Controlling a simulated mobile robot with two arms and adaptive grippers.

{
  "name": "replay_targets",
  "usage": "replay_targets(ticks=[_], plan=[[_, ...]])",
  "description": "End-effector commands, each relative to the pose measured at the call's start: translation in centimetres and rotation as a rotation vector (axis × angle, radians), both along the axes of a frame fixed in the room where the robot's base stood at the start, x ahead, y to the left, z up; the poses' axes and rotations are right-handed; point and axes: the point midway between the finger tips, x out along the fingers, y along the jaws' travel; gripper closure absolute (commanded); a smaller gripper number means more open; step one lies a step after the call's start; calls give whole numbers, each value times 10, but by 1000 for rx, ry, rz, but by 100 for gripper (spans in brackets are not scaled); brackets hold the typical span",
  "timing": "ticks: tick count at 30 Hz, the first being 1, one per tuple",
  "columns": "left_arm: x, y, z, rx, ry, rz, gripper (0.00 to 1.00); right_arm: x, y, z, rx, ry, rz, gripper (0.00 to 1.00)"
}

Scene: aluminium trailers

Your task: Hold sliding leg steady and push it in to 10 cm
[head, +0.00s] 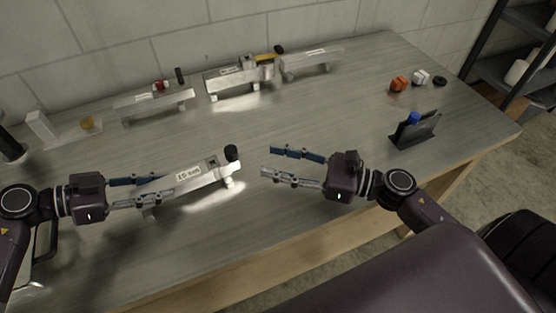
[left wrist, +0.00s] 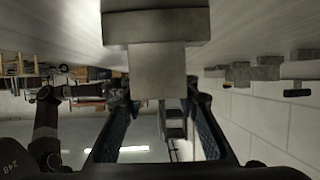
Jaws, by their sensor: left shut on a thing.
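A grey metal leg unit (head: 208,177) with a printed label and a black knob (head: 231,152) at its right end lies raised on small feet on the bench. In the left wrist view a narrower square bar (left wrist: 157,70) comes out of a wider metal body (left wrist: 155,27). I take the bar for the sliding leg. My left gripper (head: 163,189) is shut on it at the unit's left end, with one finger on each side. My right gripper (head: 267,161) is open and empty, fingertips pointing left, a short gap right of the knob end. No scale is readable.
Several similar metal units stand along the wall, including a labelled one (head: 240,80) and one at the right (head: 312,62). A dark stand (head: 416,129) with a blue cap is at the right. Small orange (head: 399,83) and white parts lie behind it. The bench middle (head: 300,120) is clear.

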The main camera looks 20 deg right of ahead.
Motion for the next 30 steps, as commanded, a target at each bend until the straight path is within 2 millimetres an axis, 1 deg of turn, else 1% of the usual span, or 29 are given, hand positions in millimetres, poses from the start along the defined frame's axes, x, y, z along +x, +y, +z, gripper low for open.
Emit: replay_targets(ticks=[5, 6, 10, 11, 19, 22, 26, 30], plan=[[1, 0, 1, -1, -1, 2, 100, 0, 0, 0, 0, 0, 0, 60], [1, 0, 1, -1, -1, 2, 67, 0, 0, 0, 0, 0, 0, 60], [1, 0, 1, 0, -1, 2, 53, 0, 0, 0, 0, 0, 0, 60], [0, 0, 1, 0, 0, 1, 51, 0, 0, 0, 0, 0, 0, 60], [0, 1, 0, 0, 0, 1, 51, 0, 0, 0, 0, 0, 0, 60], [0, 7, 3, 1, -1, 2, 51, 0, 0, 0, 0, 0, 0, 60], [-1, 26, 10, 4, -1, 4, 51, 0, 0, 0, 0, 0, 0, 60], [-2, 55, 22, 4, -1, 5, 51, 0, 0, 0, 0, 0, 0, 60]])
